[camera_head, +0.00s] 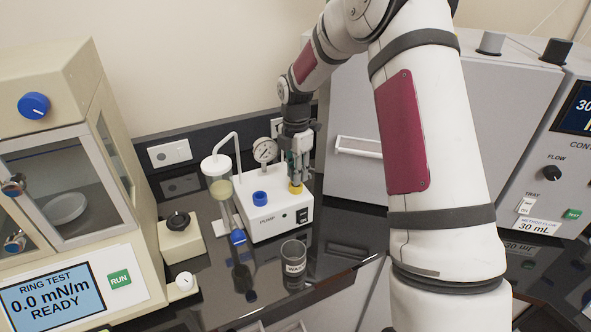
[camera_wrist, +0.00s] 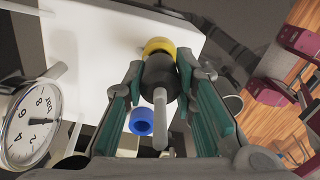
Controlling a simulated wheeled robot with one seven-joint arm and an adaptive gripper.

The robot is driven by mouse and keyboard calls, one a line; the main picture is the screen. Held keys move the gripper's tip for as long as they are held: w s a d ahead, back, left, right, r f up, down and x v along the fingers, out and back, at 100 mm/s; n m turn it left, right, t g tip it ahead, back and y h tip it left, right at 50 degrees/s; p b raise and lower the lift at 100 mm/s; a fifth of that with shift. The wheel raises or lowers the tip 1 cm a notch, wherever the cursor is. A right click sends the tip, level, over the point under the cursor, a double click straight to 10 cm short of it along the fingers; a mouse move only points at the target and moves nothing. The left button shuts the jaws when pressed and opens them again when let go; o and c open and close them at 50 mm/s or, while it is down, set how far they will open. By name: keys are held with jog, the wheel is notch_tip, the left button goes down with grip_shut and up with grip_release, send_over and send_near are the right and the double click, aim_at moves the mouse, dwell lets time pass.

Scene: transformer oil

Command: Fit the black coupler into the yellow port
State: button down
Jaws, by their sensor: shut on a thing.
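The yellow port (camera_head: 295,189) is a ring on top of the white pump box (camera_head: 262,222), near its right side. My gripper (camera_head: 297,176) points down right above it. In the wrist view my gripper (camera_wrist: 160,85) has its teal-padded fingers on either side of the black coupler (camera_wrist: 159,73), which has a grey stem toward the camera. The coupler's far end meets the yellow port (camera_wrist: 158,45) in that view, with no clear gap. I cannot tell how deep it sits. In the head view the fingers mostly hide the coupler.
A blue port (camera_head: 260,198) is left of the yellow one on the pump. A pressure gauge (camera_head: 264,150) stands behind it. A trap jar (camera_head: 218,182) with a white tube is to the left. A beaker (camera_head: 293,263) stands in front. A grey machine (camera_head: 350,185) is close on the right.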

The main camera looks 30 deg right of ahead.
jog(key=shift+f, duration=0.6)
jog(key=c, duration=1.2)
grip_release()
jog(key=shift+c, duration=0.2)
jog(key=shift+r, duration=0.1)
notch_tip(320, 180, up, 12)
jog(key=shift+f, duration=0.1)
